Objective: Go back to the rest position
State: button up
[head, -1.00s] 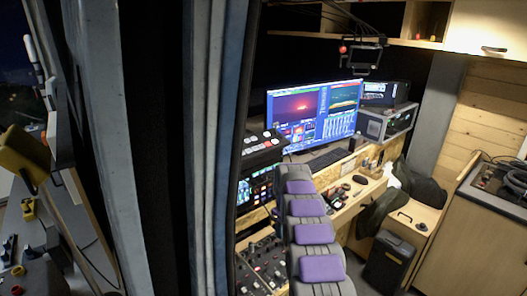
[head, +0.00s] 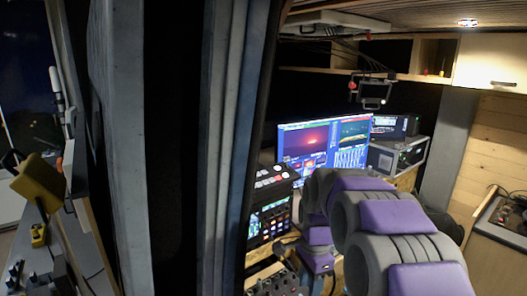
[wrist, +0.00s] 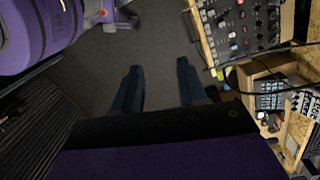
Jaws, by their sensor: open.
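My gripper (wrist: 159,66) shows in the wrist view as two dark blue fingers spread apart. It is open, with nothing between the fingers, and only dark floor (wrist: 150,45) shows behind them. In the head view my grey and purple arm is bent, with its thick links large at the lower right. The fingers cannot be made out there. Part of my own purple body shows at the top left of the wrist view.
A wide monitor (head: 322,145) stands on the desk behind my arm. A mixer panel with knobs (wrist: 238,22) lies at the wrist view's upper right. A door-frame post (head: 190,150) stands left of my arm. A yellow box-shaped thing (head: 38,182) is at far left.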

jog(key=s+d+n, duration=0.1)
jog(key=s+n, duration=0.6)
jog(key=s, duration=1)
jog(key=s+d+f+n, duration=0.1)
jog(key=s+n, duration=0.6)
jog(key=s, duration=0.9)
jog(key=shift+s+d+g, duration=0.3)
jog(key=shift+s+g, duration=0.1)
